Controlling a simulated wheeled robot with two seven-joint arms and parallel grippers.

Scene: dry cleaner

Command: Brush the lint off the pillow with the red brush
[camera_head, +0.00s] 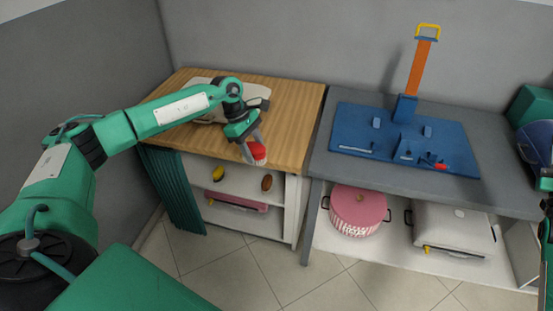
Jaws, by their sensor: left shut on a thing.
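The red brush (258,152) has a red body and pale bristles that point down. My left gripper (251,142) is shut on it and holds it at the front edge of the wooden table. A pale grey-white pillow (257,91) lies on the wooden table (300,110), behind the gripper. My left arm and wrist cover much of the pillow, and no lint can be made out at this size. The brush is in front of the pillow and apart from it in the picture. My right gripper is not visible; only part of my right arm shows at the right edge.
A grey counter (500,195) on the right holds a blue board (345,120) with an orange upright. Below it are a pink round box (358,208) and a white case (450,230). Shelves with small items sit under the wooden table. The table's right side is clear.

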